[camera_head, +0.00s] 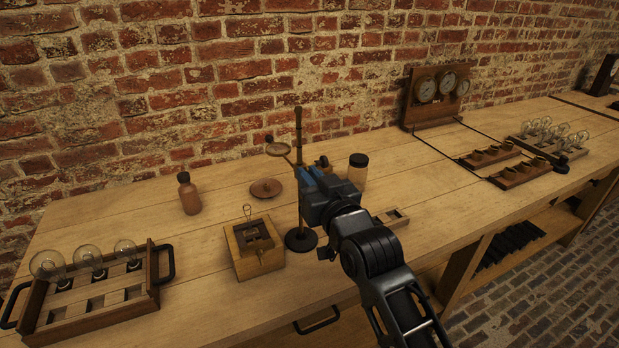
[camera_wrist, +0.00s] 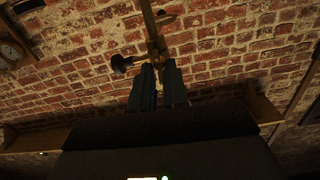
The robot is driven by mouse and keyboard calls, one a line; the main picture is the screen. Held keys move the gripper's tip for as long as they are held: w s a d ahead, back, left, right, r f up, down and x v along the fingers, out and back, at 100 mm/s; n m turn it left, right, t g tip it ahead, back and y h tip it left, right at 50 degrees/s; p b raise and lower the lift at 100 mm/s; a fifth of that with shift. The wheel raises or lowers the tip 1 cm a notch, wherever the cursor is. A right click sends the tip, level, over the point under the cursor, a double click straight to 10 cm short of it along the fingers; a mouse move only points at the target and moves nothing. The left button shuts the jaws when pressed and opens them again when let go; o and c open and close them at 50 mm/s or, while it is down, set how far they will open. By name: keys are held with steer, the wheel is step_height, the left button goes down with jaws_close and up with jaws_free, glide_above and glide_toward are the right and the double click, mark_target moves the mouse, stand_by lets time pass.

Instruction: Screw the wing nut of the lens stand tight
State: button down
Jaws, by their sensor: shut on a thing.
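The lens stand has a thin upright brass rod (camera_head: 298,125) on a round dark base (camera_head: 300,240). A small round lens (camera_head: 278,149) sits on its left side. My gripper (camera_head: 308,178) reaches the rod from the right, at about mid-height. In the wrist view my gripper (camera_wrist: 159,66) has its two dark fingers close together at the stand's brass rod (camera_wrist: 151,22). They are shut on the wing nut, which is mostly hidden between the fingertips. A dark round knob (camera_wrist: 121,63) shows left of the fingers.
A wooden box (camera_head: 254,248) with a wire loop stands left of the base. A brown bottle (camera_head: 189,194), a round wooden lid (camera_head: 266,188) and a dark-capped jar (camera_head: 358,171) stand nearby. A bulb tray (camera_head: 95,310) is at the front left. The brick wall is behind.

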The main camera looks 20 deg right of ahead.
steer(key=shift+d+f+m+p, duration=0.1)
steer(key=shift+m+p, duration=0.35)
steer(key=shift+m, duration=2.15)
steer(key=shift+d+f+m+p, duration=0.1)
steer(key=shift+m+p, duration=0.3)
steer(key=shift+m, duration=2.2)
steer(key=shift+d+f+m+p, duration=0.1)
steer(key=shift+m+p, duration=0.35)
steer(key=shift+m, duration=2.15)
steer(key=c, duration=1.2)
jaws_free()
steer(key=shift+s+b, duration=0.65)
steer(key=shift+s, duration=3.25)
